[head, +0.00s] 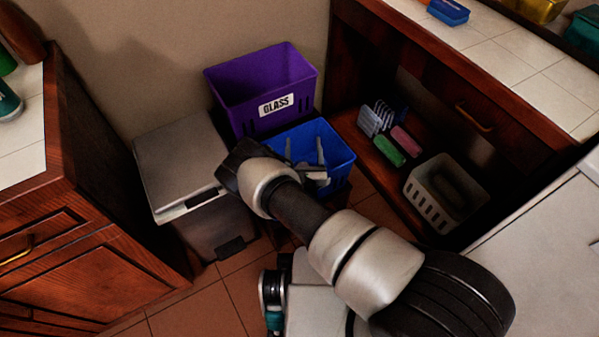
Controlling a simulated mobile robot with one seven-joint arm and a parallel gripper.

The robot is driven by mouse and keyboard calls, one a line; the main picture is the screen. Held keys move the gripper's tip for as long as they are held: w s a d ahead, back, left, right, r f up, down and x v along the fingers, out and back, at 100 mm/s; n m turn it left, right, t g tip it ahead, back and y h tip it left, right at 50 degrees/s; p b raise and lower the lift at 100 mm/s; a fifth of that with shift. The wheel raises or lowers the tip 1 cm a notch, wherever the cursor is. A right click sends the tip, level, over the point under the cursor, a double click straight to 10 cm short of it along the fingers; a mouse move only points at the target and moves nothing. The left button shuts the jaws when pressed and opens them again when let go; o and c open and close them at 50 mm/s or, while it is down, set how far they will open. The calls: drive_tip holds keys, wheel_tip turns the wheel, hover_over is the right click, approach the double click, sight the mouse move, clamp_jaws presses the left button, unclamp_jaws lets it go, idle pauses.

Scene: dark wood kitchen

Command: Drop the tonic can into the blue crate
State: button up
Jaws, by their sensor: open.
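The blue crate (342,171) stands in front of the purple crate, partly hidden by my arm. My gripper (304,158) is over the blue crate's opening, with its two fingers apart. I see nothing held between the fingers. I cannot make out the tonic can in this view; the crate's inside is largely covered by my gripper and arm.
A purple crate (262,90) labelled GLASS stands behind, against the wall. A grey lidded bin (185,165) is to the left. An open cabinet at right holds a white basket (428,206). A teal container (8,103) stands on the left counter.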

drive_tip(key=shift+s, duration=0.1)
drive_tip(key=s+d+p, duration=0.1)
drive_tip(key=s+p, duration=0.1)
drive_tip(key=s, duration=0.9)
drive_tip(key=shift+s+p, duration=0.4)
